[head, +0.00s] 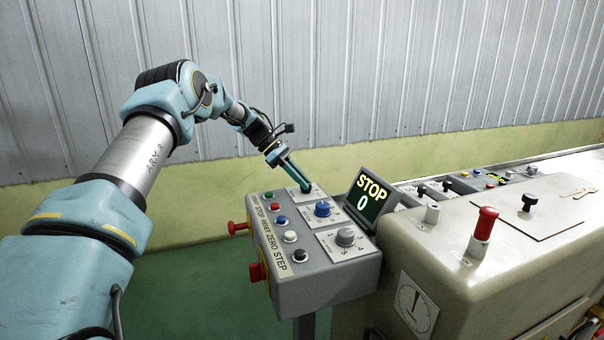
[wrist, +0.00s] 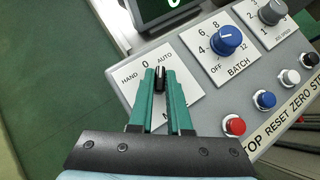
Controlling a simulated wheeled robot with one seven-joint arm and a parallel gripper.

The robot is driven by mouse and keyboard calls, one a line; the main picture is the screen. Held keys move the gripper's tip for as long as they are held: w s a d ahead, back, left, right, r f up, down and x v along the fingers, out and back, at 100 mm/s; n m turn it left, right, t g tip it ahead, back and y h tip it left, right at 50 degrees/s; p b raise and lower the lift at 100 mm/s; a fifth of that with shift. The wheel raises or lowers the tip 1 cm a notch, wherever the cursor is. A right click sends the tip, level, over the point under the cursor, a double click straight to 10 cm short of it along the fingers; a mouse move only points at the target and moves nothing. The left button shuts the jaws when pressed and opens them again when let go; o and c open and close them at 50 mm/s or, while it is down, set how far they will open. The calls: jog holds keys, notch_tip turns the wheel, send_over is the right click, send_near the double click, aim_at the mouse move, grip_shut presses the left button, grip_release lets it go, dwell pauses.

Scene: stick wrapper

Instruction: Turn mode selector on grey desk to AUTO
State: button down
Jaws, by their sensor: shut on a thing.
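The mode selector is a small black knob (wrist: 160,79) on a white plate (wrist: 190,92) marked HAND, 0 and AUTO, at the end of the grey desk (head: 325,290). My gripper (wrist: 160,75) has its two green fingers on either side of the knob, shut on it. In the wrist view the knob's long axis runs nearly straight up, roughly toward the AUTO label; its pointer mark is too small to read. In the head view my gripper (head: 304,187) reaches down onto the plate, and its fingers hide the knob there.
Beside the selector are a blue BATCH knob (wrist: 227,40), a grey knob (wrist: 271,12) and several push buttons. A STOP display (head: 370,197) stands behind the desk. Red knobs (head: 238,227) stick out from its left side. A beige machine (head: 470,260) stands at right.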

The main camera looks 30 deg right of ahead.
jog(key=shift+m+g+y+p, duration=0.35)
jog(key=shift+m+g+y, duration=0.05)
jog(key=shift+m, duration=0.3)
jog(key=c, duration=0.9)
grip_release()
jog(key=shift+d, duration=0.1)
jog(key=shift+o, duration=0.2)
